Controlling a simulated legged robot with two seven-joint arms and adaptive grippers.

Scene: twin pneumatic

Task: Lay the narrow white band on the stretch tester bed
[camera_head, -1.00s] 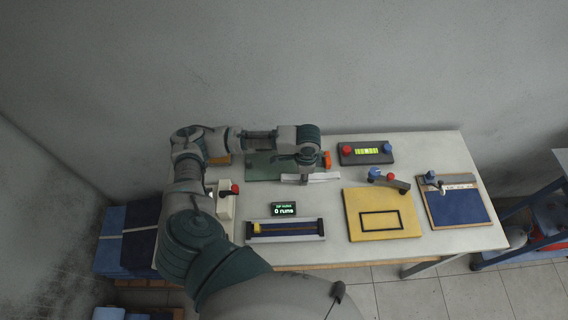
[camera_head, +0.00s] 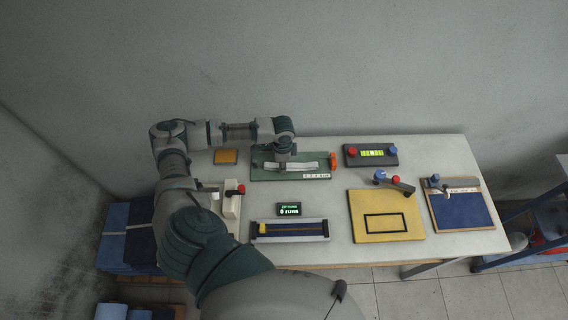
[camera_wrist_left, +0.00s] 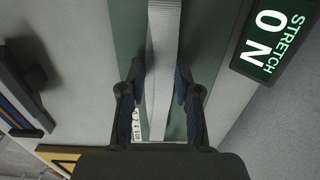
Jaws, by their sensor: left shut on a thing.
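The stretch tester is a green bed (camera_head: 262,175) at the back of the table, with an orange-red part (camera_head: 333,160) at its right end. The narrow white band (camera_head: 303,166) runs lengthwise over this bed. My left gripper (camera_head: 283,158) is over the bed, pointing down, shut on the band. In the left wrist view the band (camera_wrist_left: 162,50) passes between the two fingers (camera_wrist_left: 160,88), with the green bed (camera_wrist_left: 127,35) below on both sides. I cannot tell whether the band touches the bed. My right gripper is not in view.
A display with STRETCH on it (camera_wrist_left: 268,38) stands beside the bed. A dark box with red and blue knobs (camera_head: 371,155) is right of the tester. Nearer are a yellow board (camera_head: 385,230), a blue-topped board (camera_head: 460,212) and a slide device (camera_head: 290,230). An ochre pad (camera_head: 226,157) lies left.

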